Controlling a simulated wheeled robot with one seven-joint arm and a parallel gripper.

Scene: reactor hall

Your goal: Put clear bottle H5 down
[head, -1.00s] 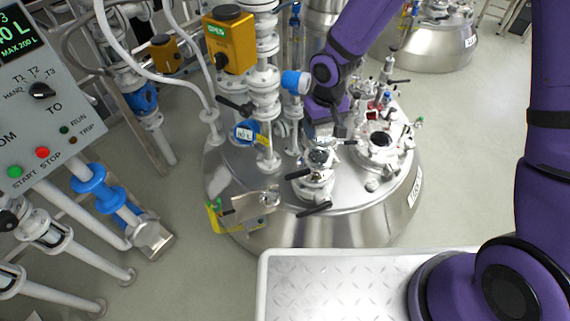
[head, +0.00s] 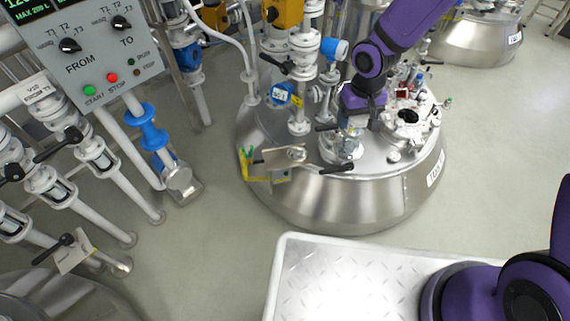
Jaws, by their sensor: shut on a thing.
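My gripper (head: 352,124) is at the end of my purple arm, low over the steel reactor lid (head: 300,155). It points down and is shut on a small clear glassy thing, which I take to be clear bottle H5 (head: 351,134). The bottle is small and partly hidden by the jaws. It appears just above or behind a flanged port (head: 337,152) near the front of the lid. I cannot tell whether it touches the port or the lid.
A taller pipe stack (head: 299,85) with blue gauges stands left of my gripper, and an open round port (head: 408,118) lies right. A control panel (head: 95,45) stands left. Grey floor (head: 215,225) is clear.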

